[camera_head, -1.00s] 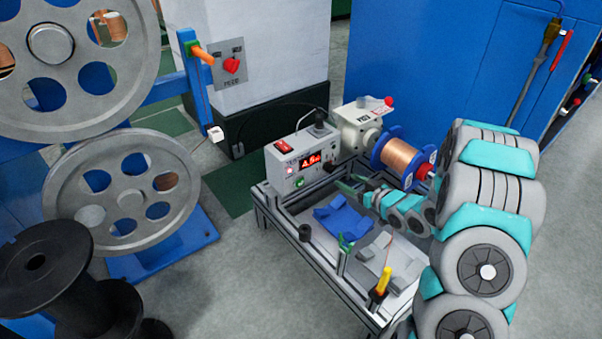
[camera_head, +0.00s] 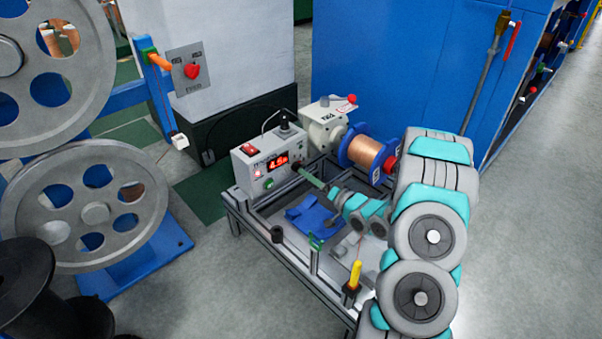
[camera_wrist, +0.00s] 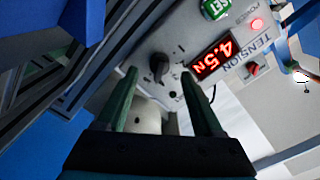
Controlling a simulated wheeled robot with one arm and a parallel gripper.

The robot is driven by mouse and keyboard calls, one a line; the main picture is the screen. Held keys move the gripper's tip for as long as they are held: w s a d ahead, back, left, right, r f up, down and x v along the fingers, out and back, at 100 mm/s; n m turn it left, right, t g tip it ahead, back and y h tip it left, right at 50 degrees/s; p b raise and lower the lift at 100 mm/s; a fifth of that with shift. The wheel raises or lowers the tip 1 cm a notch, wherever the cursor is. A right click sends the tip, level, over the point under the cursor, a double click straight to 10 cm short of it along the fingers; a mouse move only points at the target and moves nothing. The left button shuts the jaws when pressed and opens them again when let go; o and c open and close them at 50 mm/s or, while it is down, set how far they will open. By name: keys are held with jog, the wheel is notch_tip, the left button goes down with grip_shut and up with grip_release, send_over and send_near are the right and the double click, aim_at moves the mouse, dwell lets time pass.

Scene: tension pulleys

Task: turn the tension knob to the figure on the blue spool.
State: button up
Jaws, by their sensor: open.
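The black tension knob (camera_wrist: 159,66) is on the grey tension box (camera_head: 262,156), beside a red display (camera_wrist: 212,58) reading 4.5 N in the wrist view. My gripper (camera_wrist: 158,73) is open, with its green fingers pointing at the panel and the knob showing between the fingertips; I cannot tell whether they touch it. In the head view my gripper (camera_head: 309,176) is at the right end of the box front and hides the knob. The blue spool (camera_head: 348,146) with copper wire sits behind my arm; a white label shows on its flange, too small to read.
The box stands on a metal-framed cart (camera_head: 262,248) with a blue piece (camera_head: 308,218) and a yellow-handled tool (camera_head: 355,274). A white unit (camera_head: 326,128) stands beside the spool. Large grey pulleys (camera_head: 85,205) are at left. The floor at right is clear.

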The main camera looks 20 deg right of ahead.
jog(key=shift+x, duration=1.9)
grip_shut()
